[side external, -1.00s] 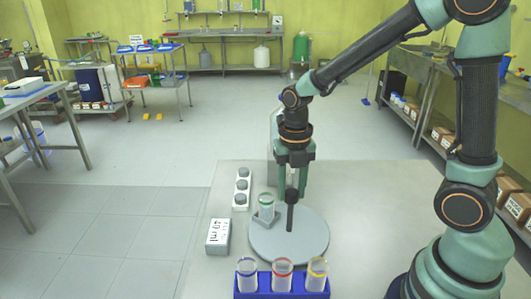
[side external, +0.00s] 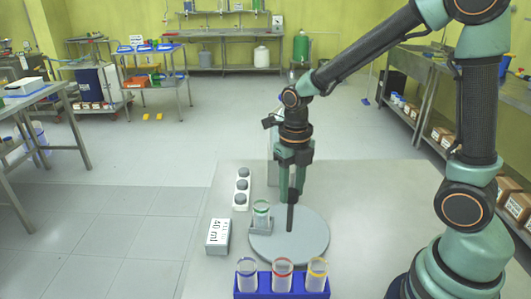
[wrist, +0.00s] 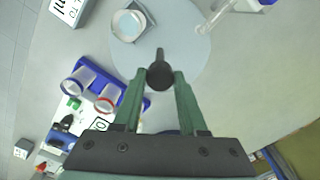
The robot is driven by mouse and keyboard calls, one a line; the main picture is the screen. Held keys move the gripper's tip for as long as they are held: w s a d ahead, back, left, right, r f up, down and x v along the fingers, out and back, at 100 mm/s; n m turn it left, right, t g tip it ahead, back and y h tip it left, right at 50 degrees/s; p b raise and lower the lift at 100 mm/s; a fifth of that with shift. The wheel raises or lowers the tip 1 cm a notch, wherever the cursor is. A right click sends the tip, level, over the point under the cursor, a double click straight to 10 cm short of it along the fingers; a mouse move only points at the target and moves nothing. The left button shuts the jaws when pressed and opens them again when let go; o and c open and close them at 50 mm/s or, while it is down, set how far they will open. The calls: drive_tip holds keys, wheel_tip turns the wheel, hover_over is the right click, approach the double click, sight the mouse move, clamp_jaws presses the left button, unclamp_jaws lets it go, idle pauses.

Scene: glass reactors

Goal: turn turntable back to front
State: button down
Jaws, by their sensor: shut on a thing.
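The round grey turntable (side external: 310,240) lies flat on the bench. A dark upright handle (side external: 290,217) with a round knob stands on it. A small glass vessel with a green rim (side external: 261,214) sits in a grey holder at the disc's left edge. In the wrist view the turntable (wrist: 190,45) and the vessel (wrist: 128,24) are at the top. My gripper (side external: 291,198) is over the disc, shut on the handle. In the wrist view the knob (wrist: 160,75) lies between the two green fingers, whose grip partly hides it.
A blue rack (side external: 258,284) with three ringed glass tubes stands in front of the turntable. A block labelled 40 ml (side external: 217,237) and a white strip with grey round tops (side external: 241,188) stand to the left. The bench (side external: 370,200) right of the turntable is clear.

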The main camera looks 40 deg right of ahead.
drive_tip(key=shift+r+n, duration=0.1)
drive_tip(key=shift+n, duration=0.2)
idle(0.4)
drive_tip(key=shift+c, duration=2.2)
unclamp_jaws()
wheel_tip(320, 180, up, 12)
